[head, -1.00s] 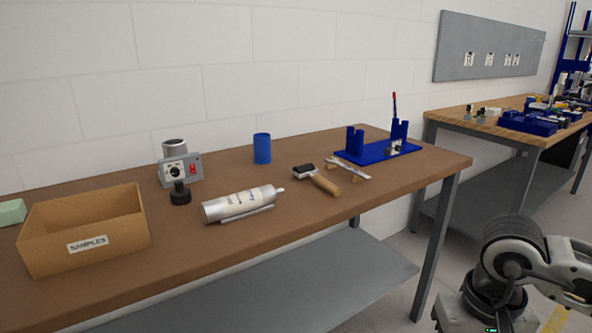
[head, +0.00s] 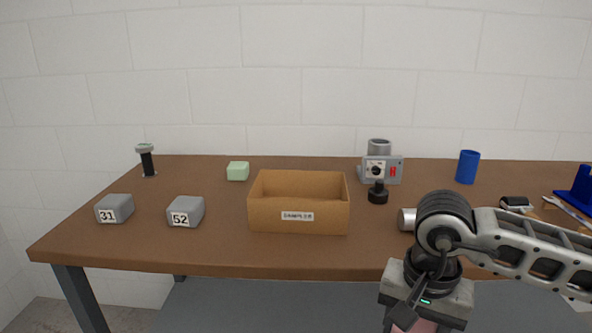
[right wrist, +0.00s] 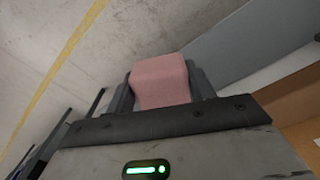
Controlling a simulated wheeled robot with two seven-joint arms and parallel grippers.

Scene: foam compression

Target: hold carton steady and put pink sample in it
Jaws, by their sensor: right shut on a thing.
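The open brown carton (head: 298,214), with a white label on its front, stands upright on the workbench in the middle of the head view. My right gripper (right wrist: 160,88) is shut on the pink sample (right wrist: 160,80), a pink block held between its two fingers. In the head view only a little pink of the sample (head: 420,325) shows at the bottom edge, below my right wrist, in front of and below the bench's front edge. The sample is apart from the carton. My left gripper is not in view.
A grey device (head: 380,170), a blue cup (head: 468,167) and a partly hidden silver cylinder (head: 406,219) are right.

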